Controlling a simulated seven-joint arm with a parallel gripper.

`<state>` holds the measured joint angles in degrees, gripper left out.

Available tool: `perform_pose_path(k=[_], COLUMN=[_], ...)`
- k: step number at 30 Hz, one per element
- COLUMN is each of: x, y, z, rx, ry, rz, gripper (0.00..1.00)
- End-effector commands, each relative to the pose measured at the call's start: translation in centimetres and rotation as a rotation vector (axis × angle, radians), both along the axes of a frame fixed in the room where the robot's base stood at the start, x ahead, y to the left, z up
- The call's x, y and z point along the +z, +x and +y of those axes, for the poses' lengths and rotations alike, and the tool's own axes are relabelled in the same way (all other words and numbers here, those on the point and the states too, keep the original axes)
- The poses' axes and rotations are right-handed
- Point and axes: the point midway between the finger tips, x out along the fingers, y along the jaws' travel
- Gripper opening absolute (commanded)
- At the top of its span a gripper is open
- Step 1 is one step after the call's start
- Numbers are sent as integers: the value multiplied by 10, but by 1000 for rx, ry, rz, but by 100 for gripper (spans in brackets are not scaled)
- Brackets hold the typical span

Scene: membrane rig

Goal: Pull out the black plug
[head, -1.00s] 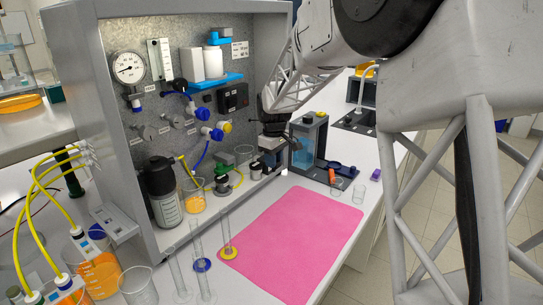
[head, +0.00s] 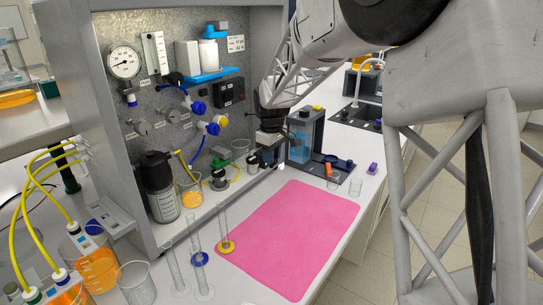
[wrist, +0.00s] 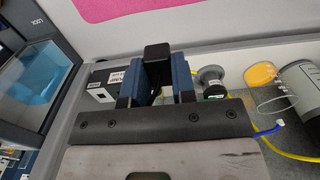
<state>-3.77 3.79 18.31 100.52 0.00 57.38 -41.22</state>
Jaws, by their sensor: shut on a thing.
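A black plug (wrist: 157,50) shows in the wrist view as a dark block between the two blue fingers of my gripper (wrist: 157,75). The gripper is shut on it. The fingers hide the plug's sides, and I cannot tell whether its lower end is still seated. In the head view my gripper (head: 269,143) is low at the right end of the panel rig's floor, beside the blue-windowed box. The plug cannot be made out there.
A labelled pump box (wrist: 100,86) stands just left of the fingers in the wrist view. A blue-windowed box (head: 304,135) is close to the gripper's right. Clear cylinders (head: 198,262) stand in front of the rig. The pink mat (head: 285,235) is bare.

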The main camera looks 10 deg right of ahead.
Motion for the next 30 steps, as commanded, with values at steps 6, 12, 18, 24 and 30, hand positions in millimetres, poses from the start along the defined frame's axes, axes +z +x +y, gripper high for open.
perform_pose_path(k=[6,12,18,24,30], x=[0,2,6,10,14], y=[0,0,0,0,0], z=[0,0,0,0,0], rx=[0,0,0,0,0], ry=[0,0,0,0,0], rz=[0,0,0,0,0], gripper=[0,0,0,0,0])
